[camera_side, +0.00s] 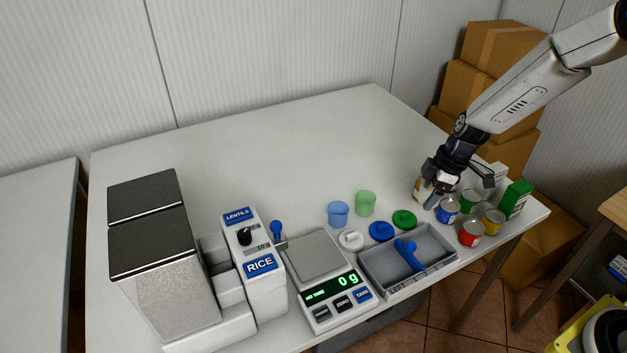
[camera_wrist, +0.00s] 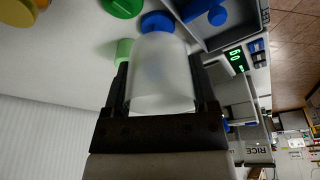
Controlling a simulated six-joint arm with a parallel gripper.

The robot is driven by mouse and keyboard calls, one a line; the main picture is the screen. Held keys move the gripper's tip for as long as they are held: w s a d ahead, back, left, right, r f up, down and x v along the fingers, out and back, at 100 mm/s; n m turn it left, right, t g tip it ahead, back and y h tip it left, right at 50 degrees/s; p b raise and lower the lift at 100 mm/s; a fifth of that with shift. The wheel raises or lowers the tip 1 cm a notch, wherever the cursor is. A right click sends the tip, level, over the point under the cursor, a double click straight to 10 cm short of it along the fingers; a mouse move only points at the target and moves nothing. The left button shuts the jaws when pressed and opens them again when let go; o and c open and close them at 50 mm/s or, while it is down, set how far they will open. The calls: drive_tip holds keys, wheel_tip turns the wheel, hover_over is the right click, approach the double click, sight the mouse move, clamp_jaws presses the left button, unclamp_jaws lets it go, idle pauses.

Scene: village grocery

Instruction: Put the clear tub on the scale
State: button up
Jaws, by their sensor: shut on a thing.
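The clear tub (camera_wrist: 160,75) is frosted and whitish. In the wrist view it sits between the two black fingers of my gripper (camera_wrist: 161,88), which is shut on it. In the side view my gripper (camera_side: 447,174) is at the right part of the table, beside the cans; the tub is hard to make out there. The scale (camera_side: 315,257) stands at the front middle, its grey plate empty and its green display reading 0 g. In the wrist view the scale's display (camera_wrist: 237,60) shows at the right.
A blue tub (camera_side: 338,213) and green tub (camera_side: 365,203) stand behind white (camera_side: 351,239), blue (camera_side: 381,231) and green (camera_side: 404,219) lids. A grey tray (camera_side: 388,284) holds a blue scoop (camera_side: 409,255). Cans (camera_side: 471,232) crowd the right; the rice and lentils dispenser (camera_side: 262,290) stands left. The table's back is clear.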

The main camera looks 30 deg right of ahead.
drive_tip(key=w+a+n+g, duration=0.1)
drive_tip(key=w+a+n, duration=0.35)
drive_tip(key=a, duration=0.95)
drive_tip(key=n, duration=0.2)
hover_over(309, 255)
drive_tip(key=shift+d+f+g, duration=0.3)
drive_tip(key=shift+g, duration=0.1)
drive_tip(key=shift+f, duration=0.2)
drive_tip(key=shift+y, duration=0.3)
drive_tip(key=shift+f, duration=3.3)
drive_tip(key=shift+f, duration=0.45)
drive_tip(key=o, duration=1.1)
drive_tip(key=shift+r, duration=0.2)
drive_tip(key=shift+r, duration=3.85)
